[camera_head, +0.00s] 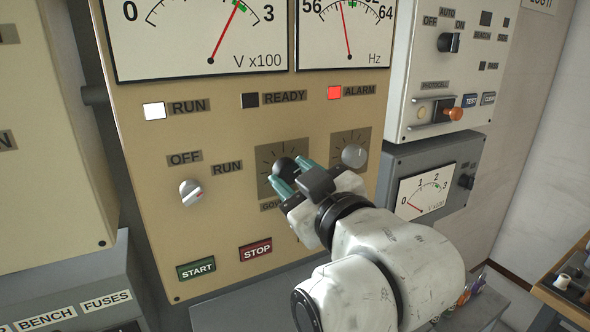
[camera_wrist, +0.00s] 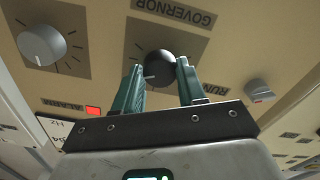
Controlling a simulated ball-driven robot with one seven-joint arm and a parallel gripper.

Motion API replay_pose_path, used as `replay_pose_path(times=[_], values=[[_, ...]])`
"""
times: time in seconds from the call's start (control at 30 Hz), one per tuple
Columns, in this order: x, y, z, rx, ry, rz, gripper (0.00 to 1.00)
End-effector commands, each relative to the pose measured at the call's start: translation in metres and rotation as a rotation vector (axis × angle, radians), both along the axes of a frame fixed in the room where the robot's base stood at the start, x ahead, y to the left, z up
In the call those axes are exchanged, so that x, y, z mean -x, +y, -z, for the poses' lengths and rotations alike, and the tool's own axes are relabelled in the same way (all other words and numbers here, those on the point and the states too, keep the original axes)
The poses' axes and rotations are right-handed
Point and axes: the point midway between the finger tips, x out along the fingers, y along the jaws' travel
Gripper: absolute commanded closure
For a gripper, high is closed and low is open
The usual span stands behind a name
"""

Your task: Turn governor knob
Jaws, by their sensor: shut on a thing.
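The governor knob (camera_head: 284,167) is dark and round, on a grey dial plate (camera_head: 268,154) in the middle of the tan panel. My gripper (camera_head: 292,178) reaches it from the lower right and partly hides it and its label. In the wrist view, the knob (camera_wrist: 160,68) sits between the two green fingers of my gripper (camera_wrist: 162,74), under the upside-down GOVERNOR label (camera_wrist: 174,13). The fingers are closed on the knob's sides. A light pointer mark shows near the left finger. The Hz meter (camera_head: 345,35) has a red needle near the middle of its scale.
A grey knob (camera_head: 354,156) on its own dial stands close to the right of my gripper. An OFF/RUN switch (camera_head: 191,192) is to the left. START (camera_head: 196,268) and STOP (camera_head: 255,249) buttons are below. The ALARM lamp (camera_head: 334,92) glows red; the RUN lamp (camera_head: 154,111) is white.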

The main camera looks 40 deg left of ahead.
Motion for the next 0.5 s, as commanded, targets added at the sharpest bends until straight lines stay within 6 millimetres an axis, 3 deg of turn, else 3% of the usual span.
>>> replay_pose_path(times=[0.5], values=[[0.0, 0.0004, 0.0027, -0.059, 0.157, 0.0, 0.9]])
